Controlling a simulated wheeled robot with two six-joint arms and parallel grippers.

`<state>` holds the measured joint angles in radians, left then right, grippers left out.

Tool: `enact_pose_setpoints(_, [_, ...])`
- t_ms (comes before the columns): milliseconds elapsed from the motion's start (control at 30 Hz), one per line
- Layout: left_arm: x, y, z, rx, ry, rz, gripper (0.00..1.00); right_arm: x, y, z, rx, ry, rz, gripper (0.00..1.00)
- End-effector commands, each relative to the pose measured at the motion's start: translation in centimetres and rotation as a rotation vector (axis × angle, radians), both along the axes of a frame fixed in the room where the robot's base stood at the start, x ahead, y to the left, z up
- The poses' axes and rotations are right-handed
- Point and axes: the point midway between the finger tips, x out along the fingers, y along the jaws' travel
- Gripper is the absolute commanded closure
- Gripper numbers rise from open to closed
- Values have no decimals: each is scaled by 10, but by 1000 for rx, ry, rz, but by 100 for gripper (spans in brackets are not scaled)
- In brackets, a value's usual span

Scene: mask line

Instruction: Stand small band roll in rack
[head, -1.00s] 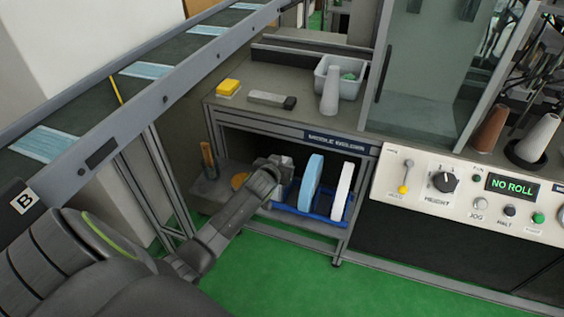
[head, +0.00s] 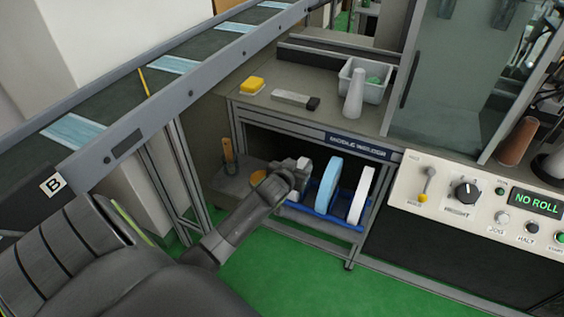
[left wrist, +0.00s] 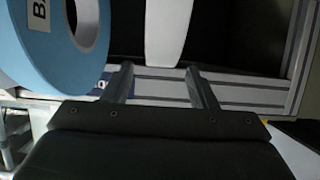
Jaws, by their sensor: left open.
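The blue rack (head: 335,223) is on the low shelf under the welder bench. A blue roll (head: 328,186) and a white roll (head: 360,195) stand upright in it. My left gripper (head: 303,172) is at the rack's left end, beside the blue roll, and hides part of that end. In the left wrist view my gripper (left wrist: 158,72) is open, with nothing visible between its fingers. A blue roll with a partly cut-off label (left wrist: 62,52) is at the upper left, and a white band-like shape (left wrist: 167,30) lies beyond the fingers. I cannot tell which roll is the small band roll.
A conveyor (head: 150,100) with masks runs along the left. The bench top (head: 262,104) holds a yellow block (head: 252,84), a grey bin (head: 362,82) and a cone. A wooden-handled tool (head: 228,152) stands left of my gripper. The control panel (head: 480,205) reads "NO ROLL".

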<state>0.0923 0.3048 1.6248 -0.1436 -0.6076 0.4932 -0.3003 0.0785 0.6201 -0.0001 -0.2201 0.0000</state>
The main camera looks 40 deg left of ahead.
Motion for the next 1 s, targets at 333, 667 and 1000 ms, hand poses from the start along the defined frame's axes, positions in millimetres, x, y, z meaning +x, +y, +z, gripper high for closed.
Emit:
enact_pose_setpoints(333, [-57, -13, 25, 0, 0, 0, 48, 0, 0, 5, 0, 0, 0, 100])
enact_pose_setpoints(667, [-105, -25, 46, -1, 0, 0, 48, 0, -1, 7, -1, 0, 0, 100])
enact_pose_setpoints(1000, [-120, -29, 53, 0, 0, 0, 48, 0, -1, 8, -2, 0, 1, 100])
